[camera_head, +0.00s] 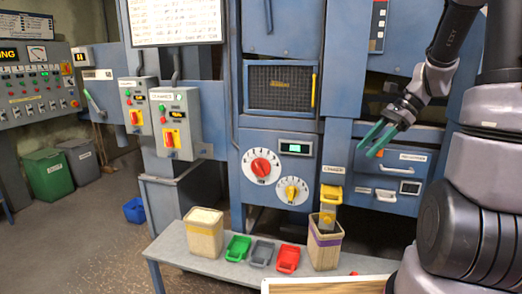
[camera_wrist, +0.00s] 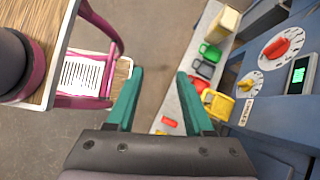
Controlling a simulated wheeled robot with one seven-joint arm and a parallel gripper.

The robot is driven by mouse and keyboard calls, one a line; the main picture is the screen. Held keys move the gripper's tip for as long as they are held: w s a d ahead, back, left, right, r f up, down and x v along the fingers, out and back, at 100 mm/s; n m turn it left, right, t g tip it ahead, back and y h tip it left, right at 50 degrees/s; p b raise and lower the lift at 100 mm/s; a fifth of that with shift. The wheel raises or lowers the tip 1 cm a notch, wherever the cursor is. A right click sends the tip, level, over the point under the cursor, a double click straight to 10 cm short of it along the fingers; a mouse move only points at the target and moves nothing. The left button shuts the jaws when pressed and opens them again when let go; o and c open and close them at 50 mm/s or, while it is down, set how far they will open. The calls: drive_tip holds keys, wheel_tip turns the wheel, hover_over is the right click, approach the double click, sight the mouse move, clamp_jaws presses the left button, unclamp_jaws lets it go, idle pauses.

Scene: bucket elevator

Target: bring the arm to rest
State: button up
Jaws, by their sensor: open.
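My gripper (camera_head: 375,138) is at the upper right of the head view, raised in front of the blue machine. Its two green fingers are apart and nothing is between them. In the wrist view my gripper (camera_wrist: 158,85) also shows open and empty, with the floor and the grey bench edge beyond the fingertips. My arm comes down from the top right of the head view, bent at the wrist.
A grey bench (camera_head: 180,246) holds a tan bin (camera_head: 204,238), a purple-banded bin (camera_head: 324,248), and green (camera_head: 238,247), grey (camera_head: 262,254) and red (camera_head: 288,259) scoops. A yellow scoop (camera_head: 331,196) is above the banded bin. Dials and drawers line the blue machine (camera_head: 281,128).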

drive_tip(key=s+a+r+n+t+h, duration=0.2)
drive_tip(key=s+r+n+t+h, duration=0.1)
drive_tip(key=s+r+n, duration=0.2)
drive_tip(key=s+a+r+n+t+h, duration=0.2)
drive_tip(key=s+r+n+t, duration=0.2)
drive_tip(key=r, duration=0.5)
drive_tip(key=s+n, duration=0.2)
drive_tip(key=n, duration=0.1)
drive_tip(key=shift+s+a+r+n+h, duration=0.2)
drive_tip(key=shift+s+a+n+h, duration=0.05)
drive_tip(key=shift+n+h, duration=0.15)
idle(0.8)
